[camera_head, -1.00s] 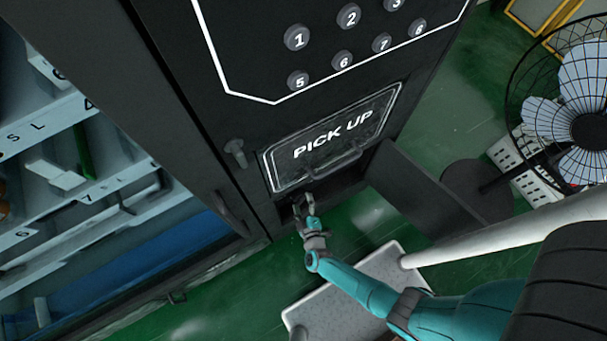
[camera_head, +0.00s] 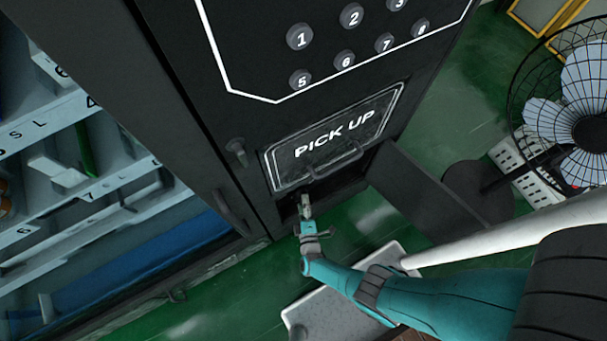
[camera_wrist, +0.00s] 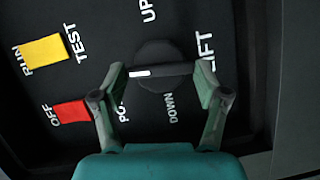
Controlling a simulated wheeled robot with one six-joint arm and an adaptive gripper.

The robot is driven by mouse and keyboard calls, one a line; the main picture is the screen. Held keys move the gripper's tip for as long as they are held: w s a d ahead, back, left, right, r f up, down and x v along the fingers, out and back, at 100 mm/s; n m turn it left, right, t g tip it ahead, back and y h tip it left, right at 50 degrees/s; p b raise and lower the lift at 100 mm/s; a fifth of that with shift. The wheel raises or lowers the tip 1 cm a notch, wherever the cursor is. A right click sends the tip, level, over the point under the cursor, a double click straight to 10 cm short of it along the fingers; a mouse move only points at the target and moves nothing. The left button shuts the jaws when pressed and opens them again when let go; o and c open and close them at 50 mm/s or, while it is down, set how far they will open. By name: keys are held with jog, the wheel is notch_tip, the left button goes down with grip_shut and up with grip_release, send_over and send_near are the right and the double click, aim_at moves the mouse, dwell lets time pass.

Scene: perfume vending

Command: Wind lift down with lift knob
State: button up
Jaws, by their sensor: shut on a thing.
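The lift knob (camera_wrist: 168,70) is a round black knob with a raised bar across it and a white mark at the bar's left end. It sits on a dark panel (camera_wrist: 100,150) in the wrist view, between the words UP and DOWN, with LIFT to its right. The bar lies across the picture, with the white mark to the left. My gripper (camera_wrist: 160,76) is shut on the knob's bar, one finger at each end. In the head view my gripper (camera_head: 306,208) reaches into the low opening under the PICK UP door; the knob is hidden there.
On the panel, a yellow switch (camera_wrist: 46,50) is by RUN and TEST, and a red switch (camera_wrist: 70,112) is by OFF. In the head view, a dark open flap (camera_head: 425,195) and a fan (camera_head: 575,110) stand right of my arm. Shelves are on the left.

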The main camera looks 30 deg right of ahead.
jog(key=shift+w+a, duration=0.1)
jog(key=o, duration=1.1)
jog(key=shift+o, duration=0.2)
jog(key=v, duration=1.2)
